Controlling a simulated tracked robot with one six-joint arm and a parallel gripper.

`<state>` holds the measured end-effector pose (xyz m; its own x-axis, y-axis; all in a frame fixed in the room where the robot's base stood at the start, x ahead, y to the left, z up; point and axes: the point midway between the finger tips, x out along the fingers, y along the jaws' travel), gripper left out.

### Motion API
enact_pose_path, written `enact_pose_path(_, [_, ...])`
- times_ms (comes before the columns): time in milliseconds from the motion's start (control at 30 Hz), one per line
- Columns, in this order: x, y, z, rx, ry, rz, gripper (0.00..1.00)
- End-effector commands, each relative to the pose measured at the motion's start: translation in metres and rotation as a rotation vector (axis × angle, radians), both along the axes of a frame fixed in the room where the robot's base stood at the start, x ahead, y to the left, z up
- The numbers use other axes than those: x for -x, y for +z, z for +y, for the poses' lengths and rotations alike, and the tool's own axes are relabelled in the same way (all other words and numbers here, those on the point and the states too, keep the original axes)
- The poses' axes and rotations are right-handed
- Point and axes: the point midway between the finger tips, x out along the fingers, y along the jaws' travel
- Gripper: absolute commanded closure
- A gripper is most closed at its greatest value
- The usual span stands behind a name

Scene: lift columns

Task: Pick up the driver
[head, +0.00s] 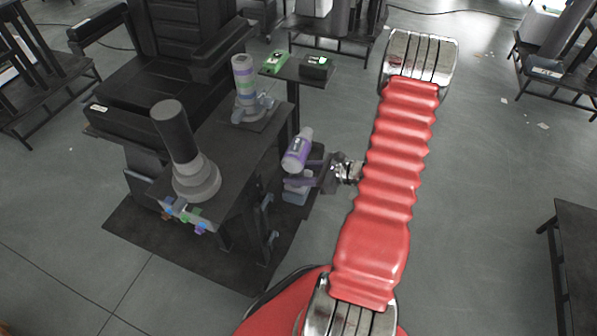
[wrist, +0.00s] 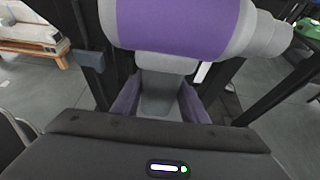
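The driver (head: 299,148) has a purple and grey barrel, with a blue-grey block (head: 296,194) at its lower end. It is beside the dark work table. In the wrist view its barrel (wrist: 180,25) crosses the top, and its grey handle (wrist: 160,95) runs down from it. My gripper (head: 300,181) reaches it from the right, below the barrel. In the wrist view, the purple fingers of my gripper (wrist: 160,105) lie on both sides of the handle. I see no clear gap, but cannot tell whether they press on it. What bears the driver is hidden.
The work table (head: 240,140) carries a dark-topped grey column (head: 180,145) and a banded column (head: 244,82). A small stand (head: 300,72) behind holds a green device (head: 265,63) and a black one. A black chair stands at the left. The floor right of my arm is mostly clear.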

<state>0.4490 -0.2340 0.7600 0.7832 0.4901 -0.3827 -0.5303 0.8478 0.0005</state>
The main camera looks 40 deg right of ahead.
Motion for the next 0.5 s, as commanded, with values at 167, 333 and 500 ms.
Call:
enact_pose_path(167, [-0.0002,0.0001,-0.0007,0.001,-0.002,0.0,0.74])
enact_pose_path(333, [-0.0003,0.0001,-0.0009,0.001,-0.002,0.0,0.86])
enact_pose_path(500, [-0.0003,0.0001,-0.0011,0.001,-0.001,-0.001,0.98])
